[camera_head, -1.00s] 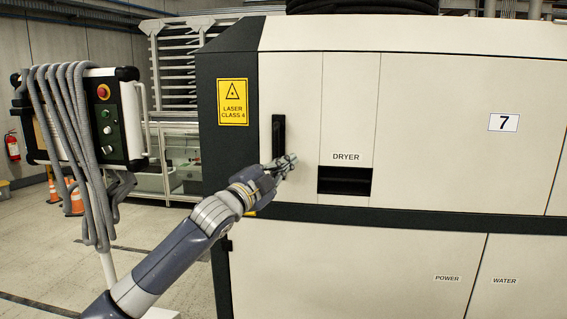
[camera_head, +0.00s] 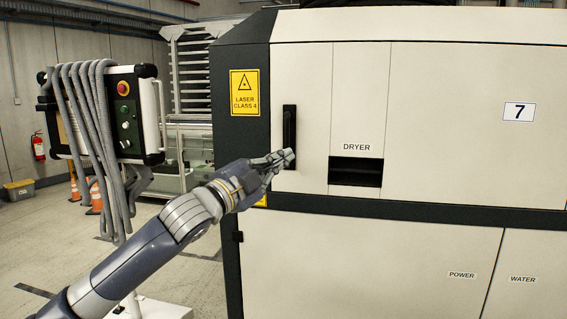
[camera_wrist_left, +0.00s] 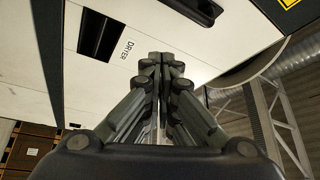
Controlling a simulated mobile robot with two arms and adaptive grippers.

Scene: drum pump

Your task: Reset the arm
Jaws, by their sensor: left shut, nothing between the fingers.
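My left arm (camera_head: 150,250) reaches in from the lower left. Its gripper (camera_head: 284,158) is in front of the white machine, at the lower end of the black vertical door handle (camera_head: 289,128). In the left wrist view the fingers (camera_wrist_left: 160,62) are together and hold nothing. The handle shows at the top right of that view (camera_wrist_left: 196,8), apart from the fingers. The dryer slot (camera_head: 355,172) lies to the right of the gripper, and it also shows in the left wrist view (camera_wrist_left: 97,35). My right gripper does not show.
The white machine (camera_head: 450,110) fills the right side. A control box (camera_head: 124,112) with draped grey hoses (camera_head: 100,150) stands on a post at left. Orange cones (camera_head: 95,196), a bin (camera_head: 19,189) and a fire extinguisher (camera_head: 38,146) are behind. Floor at lower left is open.

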